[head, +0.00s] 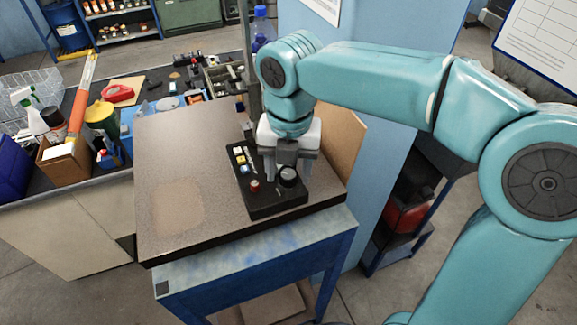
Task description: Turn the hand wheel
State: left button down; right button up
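A black control box (262,206) lies on the speckled grey slab. A dark round knob with a grey top, which looks like the hand wheel (288,177), stands near the box's right end. My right gripper (289,174) points down over the box, with one finger on each side of the wheel. The fingers look spread, with small gaps to the wheel, though contact on the far side is hidden. A red button (254,186) and small yellow, white and blue buttons are on the box, left of the wheel. My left gripper is not in view.
The grey slab (185,150) rests on a blue stand (260,262); its left part is clear. A cluttered bench with a cardboard box (62,168), bottles and tools is at the left. A blue panel (385,150) stands behind my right arm.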

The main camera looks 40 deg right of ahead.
jog(key=c, duration=0.7)
jog(key=shift+c, duration=0.2)
jog(key=shift+m, duration=0.3)
